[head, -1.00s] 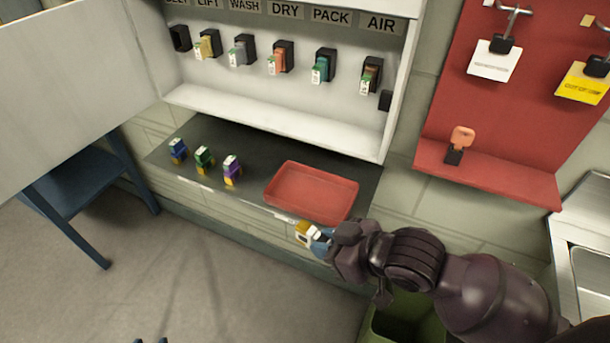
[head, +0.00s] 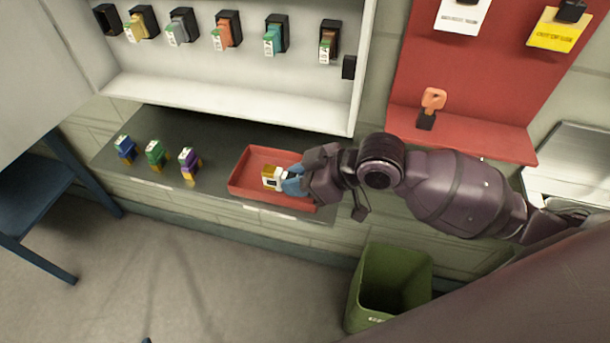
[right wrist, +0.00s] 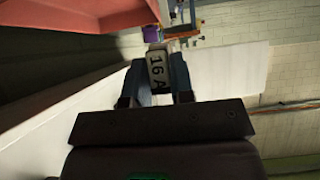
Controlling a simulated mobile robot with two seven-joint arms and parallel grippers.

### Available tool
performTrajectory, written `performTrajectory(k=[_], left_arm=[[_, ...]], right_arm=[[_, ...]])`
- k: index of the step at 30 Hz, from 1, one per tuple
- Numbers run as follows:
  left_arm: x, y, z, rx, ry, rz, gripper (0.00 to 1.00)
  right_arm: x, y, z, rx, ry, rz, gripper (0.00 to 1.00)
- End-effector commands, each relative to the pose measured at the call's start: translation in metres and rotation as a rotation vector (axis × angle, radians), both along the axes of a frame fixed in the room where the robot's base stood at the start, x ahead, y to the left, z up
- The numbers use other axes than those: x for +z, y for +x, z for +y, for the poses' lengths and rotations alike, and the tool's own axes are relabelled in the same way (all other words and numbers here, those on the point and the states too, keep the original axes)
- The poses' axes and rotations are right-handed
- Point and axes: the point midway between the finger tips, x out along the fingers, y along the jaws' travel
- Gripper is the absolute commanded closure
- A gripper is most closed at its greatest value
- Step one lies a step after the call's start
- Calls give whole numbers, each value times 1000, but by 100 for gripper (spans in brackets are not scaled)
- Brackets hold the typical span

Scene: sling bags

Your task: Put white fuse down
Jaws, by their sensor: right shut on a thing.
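My right gripper (head: 293,181) is shut on the white fuse (head: 270,177), which has a yellowish end. The gripper and fuse are over the red tray (head: 240,189) on the dark counter; I cannot tell whether the fuse touches the tray floor. My left gripper is not in view.
Blue (head: 125,149), green (head: 155,155) and purple (head: 189,162) fuses stand on the dark counter (head: 215,146) left of the tray. Above is an open cabinet with several fuses in holders. A green bin (head: 385,285) stands below.

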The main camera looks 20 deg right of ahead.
Motion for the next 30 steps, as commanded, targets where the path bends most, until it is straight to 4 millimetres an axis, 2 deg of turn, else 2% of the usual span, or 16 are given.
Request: performTrajectory(k=[3, 9, 12, 17, 25, 30], left_arm=[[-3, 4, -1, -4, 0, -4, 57], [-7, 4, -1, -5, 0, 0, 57], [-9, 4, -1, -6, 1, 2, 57], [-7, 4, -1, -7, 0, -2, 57], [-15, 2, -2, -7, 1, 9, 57], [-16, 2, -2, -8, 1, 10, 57]], right_arm=[[-2, 23, -16, -4, -3, 0, 100], [-2, 55, -37, -3, -1, 1, 100], [-16, 52, -35, -1, 2, 4, 100], [-24, 52, -35, -1, 2, 1, 100], [-63, 52, -35, -1, 1, 4, 100], [-71, 55, -38, -1, 0, 2, 100]])
